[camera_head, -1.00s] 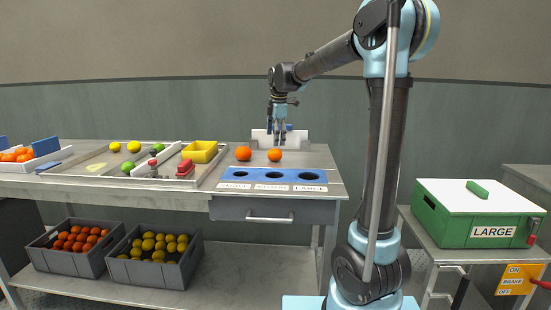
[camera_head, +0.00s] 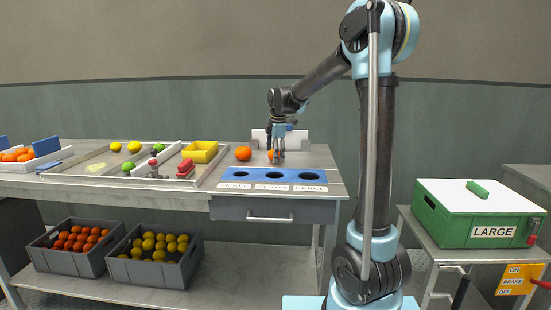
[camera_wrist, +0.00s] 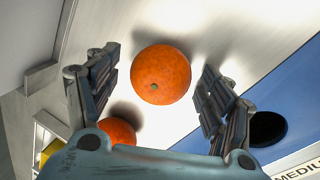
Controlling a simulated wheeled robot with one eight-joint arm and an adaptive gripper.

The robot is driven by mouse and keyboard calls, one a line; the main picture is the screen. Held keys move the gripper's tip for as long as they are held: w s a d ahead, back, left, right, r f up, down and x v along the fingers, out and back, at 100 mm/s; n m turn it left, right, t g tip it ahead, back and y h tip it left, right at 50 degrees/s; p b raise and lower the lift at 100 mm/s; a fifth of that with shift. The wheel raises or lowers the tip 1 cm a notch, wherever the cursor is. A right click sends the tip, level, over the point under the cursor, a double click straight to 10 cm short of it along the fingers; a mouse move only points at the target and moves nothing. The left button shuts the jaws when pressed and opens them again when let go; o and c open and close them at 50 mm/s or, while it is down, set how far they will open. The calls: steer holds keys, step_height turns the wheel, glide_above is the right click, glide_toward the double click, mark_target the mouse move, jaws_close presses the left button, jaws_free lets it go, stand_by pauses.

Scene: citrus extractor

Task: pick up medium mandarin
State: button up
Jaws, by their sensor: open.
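Two orange mandarins rest on the table behind the blue sizing panel. The right one (camera_head: 270,154) is partly hidden by my gripper (camera_head: 278,157) in the head view. In the wrist view this mandarin (camera_wrist: 161,76) lies between the open fingers of my gripper (camera_wrist: 160,64), with gaps on both sides. The left mandarin (camera_head: 243,153) stands apart from it. In the wrist view the left one (camera_wrist: 117,131) is partly covered by the gripper body. I cannot tell from their looks which is the medium one.
The blue panel (camera_head: 262,181) has several holes with size labels. A yellow tray (camera_head: 200,151) and a red-handled item (camera_head: 185,168) stand to the left. A low white upright (camera_head: 300,138) is behind the mandarins. A green LARGE box (camera_head: 477,216) stands on the right.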

steer(key=c, duration=1.2)
